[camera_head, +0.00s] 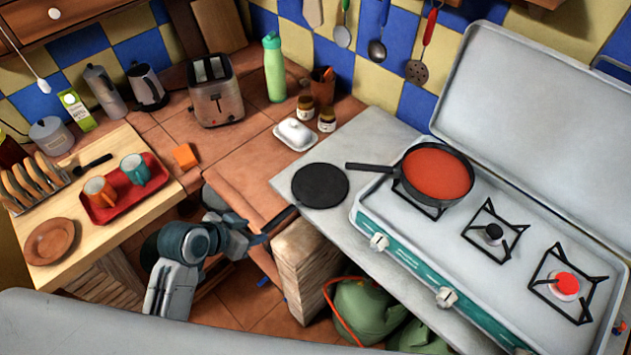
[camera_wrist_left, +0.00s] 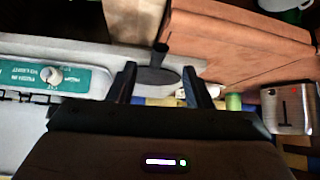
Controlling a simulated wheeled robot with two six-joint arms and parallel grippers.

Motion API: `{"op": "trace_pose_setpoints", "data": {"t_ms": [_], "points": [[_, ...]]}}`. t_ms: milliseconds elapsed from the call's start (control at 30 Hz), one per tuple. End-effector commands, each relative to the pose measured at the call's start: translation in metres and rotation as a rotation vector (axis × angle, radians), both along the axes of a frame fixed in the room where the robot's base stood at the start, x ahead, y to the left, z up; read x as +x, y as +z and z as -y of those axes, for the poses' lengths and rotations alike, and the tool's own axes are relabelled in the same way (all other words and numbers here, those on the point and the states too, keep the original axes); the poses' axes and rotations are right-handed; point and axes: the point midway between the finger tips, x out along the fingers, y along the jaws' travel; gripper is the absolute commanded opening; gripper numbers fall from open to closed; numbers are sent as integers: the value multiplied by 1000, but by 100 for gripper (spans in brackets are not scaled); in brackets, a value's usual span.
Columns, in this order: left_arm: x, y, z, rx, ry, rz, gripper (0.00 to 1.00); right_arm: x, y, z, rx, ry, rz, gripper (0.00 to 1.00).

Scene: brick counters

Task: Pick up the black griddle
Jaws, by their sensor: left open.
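The black griddle (camera_head: 320,185) is a flat round pan lying on the grey counter, left of the stove. Its dark handle (camera_head: 282,218) points down-left past the counter's edge. My left gripper (camera_head: 256,232) is open, close to the free end of that handle in the head view. In the left wrist view the griddle (camera_wrist_left: 157,77) and its handle show between the two spread fingers (camera_wrist_left: 158,70), with a gap on each side. I cannot tell whether the handle end lies between the fingertips or just beyond them. My right gripper is not in view.
A pan of red sauce (camera_head: 437,174) stands on the stove (camera_head: 400,226), its handle pointing toward the griddle. A white butter dish (camera_head: 295,134) and jars stand behind the griddle. A brick block (camera_head: 312,268) supports the counter below. A red tray (camera_head: 127,192) is at left.

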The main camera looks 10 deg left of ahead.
Motion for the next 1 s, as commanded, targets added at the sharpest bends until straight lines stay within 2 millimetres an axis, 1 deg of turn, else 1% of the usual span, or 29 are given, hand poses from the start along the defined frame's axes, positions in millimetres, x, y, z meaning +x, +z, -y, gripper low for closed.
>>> {"op": "trace_pose_setpoints", "data": {"t_ms": [33, 133, 400, 567, 733, 833, 900, 1000], "points": [[11, 11, 5, -13, -30, 37, 45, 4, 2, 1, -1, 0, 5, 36], [23, 11, 12, -27, -54, 63, 45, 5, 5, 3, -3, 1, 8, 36], [47, -17, 28, -29, -56, 67, 45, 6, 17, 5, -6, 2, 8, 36], [53, -25, 32, -26, -56, 67, 45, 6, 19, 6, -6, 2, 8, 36], [63, -32, 41, -27, -55, 66, 45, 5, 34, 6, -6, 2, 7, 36], [71, -40, 48, -28, -56, 65, 45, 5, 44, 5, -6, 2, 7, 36], [76, -49, 51, -28, -54, 66, 45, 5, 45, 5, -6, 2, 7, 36], [81, -56, 54, -26, -55, 67, 45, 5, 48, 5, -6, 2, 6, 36]]}}
